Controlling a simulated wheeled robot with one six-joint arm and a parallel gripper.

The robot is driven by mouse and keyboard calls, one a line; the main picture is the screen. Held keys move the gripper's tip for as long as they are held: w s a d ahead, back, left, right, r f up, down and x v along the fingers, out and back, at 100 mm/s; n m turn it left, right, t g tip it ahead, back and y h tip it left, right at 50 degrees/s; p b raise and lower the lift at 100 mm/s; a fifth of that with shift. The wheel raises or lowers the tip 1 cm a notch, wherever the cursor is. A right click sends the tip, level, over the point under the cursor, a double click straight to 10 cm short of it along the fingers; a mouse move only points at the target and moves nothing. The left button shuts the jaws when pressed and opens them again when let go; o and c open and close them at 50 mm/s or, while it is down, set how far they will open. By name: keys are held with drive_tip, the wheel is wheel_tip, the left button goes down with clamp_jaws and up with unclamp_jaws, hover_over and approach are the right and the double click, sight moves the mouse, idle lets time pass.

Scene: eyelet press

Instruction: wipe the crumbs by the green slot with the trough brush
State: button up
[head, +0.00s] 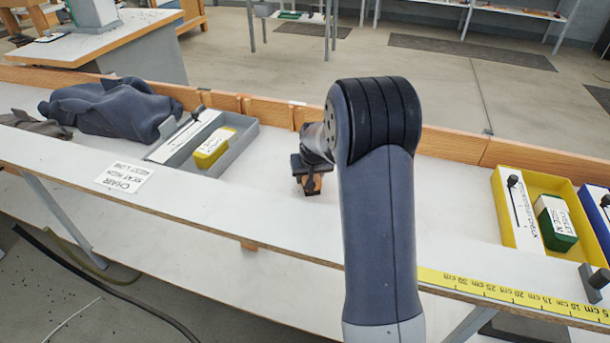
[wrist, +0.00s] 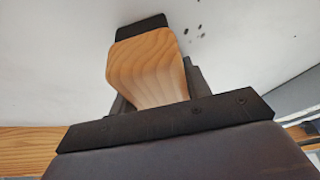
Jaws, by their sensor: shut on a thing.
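My gripper (head: 308,172) is over the white bench top, left of my arm link in the head view. It is shut on the trough brush (head: 313,186), a wooden block with a dark end. The wrist view shows the brush's pale wood (wrist: 148,68) between my gripper's dark fingers (wrist: 155,95), its black end towards the bench. Several dark crumbs (wrist: 202,36) lie on the white surface just right of that end. Whether the brush touches the surface is unclear. I cannot make out a green slot in either view.
A grey tray (head: 240,142) with a yellow box (head: 215,147) and a dark jacket (head: 110,108) lie to the left. A yellow tray (head: 508,222) with a green box (head: 555,222) stands at the right. A wooden ledge (head: 450,143) runs along the bench's back edge.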

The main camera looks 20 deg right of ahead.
sight(316, 190)
drive_tip(key=shift+s+d, duration=0.5)
drive_tip(key=shift+d, duration=0.2)
drive_tip(key=shift+s+d, duration=0.45)
drive_tip(key=shift+d, duration=0.2)
drive_tip(key=shift+s+a+b, duration=0.35)
drive_tip(key=shift+s+a, duration=0.3)
drive_tip(key=shift+s, duration=0.15)
drive_tip(key=shift+w+a+f+p, duration=0.1)
drive_tip(key=shift+w+a+p, duration=0.05)
drive_tip(key=shift+w+a, duration=1.1)
drive_tip(key=shift+w+a+r+p, duration=0.1)
drive_tip(key=shift+w+a, duration=0.6)
drive_tip(key=shift+a, duration=0.95)
drive_tip(key=shift+w+a+f+p, duration=0.1)
drive_tip(key=shift+w+a+p, duration=0.05)
drive_tip(key=shift+w+a, duration=1.1)
drive_tip(key=shift+s+a, duration=0.8)
drive_tip(key=shift+s, duration=0.25)
drive_tip(key=shift+s+d+b, duration=0.25)
drive_tip(key=shift+s+d, duration=0.75)
drive_tip(key=shift+d, duration=0.5)
drive_tip(key=shift+s+d+b, duration=0.2)
drive_tip(key=shift+s+d, duration=0.8)
drive_tip(key=shift+d, duration=0.45)
drive_tip(key=shift+s+d+b, duration=0.25)
drive_tip(key=shift+s+d, duration=0.75)
drive_tip(key=shift+d, duration=0.5)
drive_tip(key=shift+r+p, duration=2.2)
drive_tip(key=shift+r, duration=0.95)
drive_tip(key=shift+r, duration=0.1)
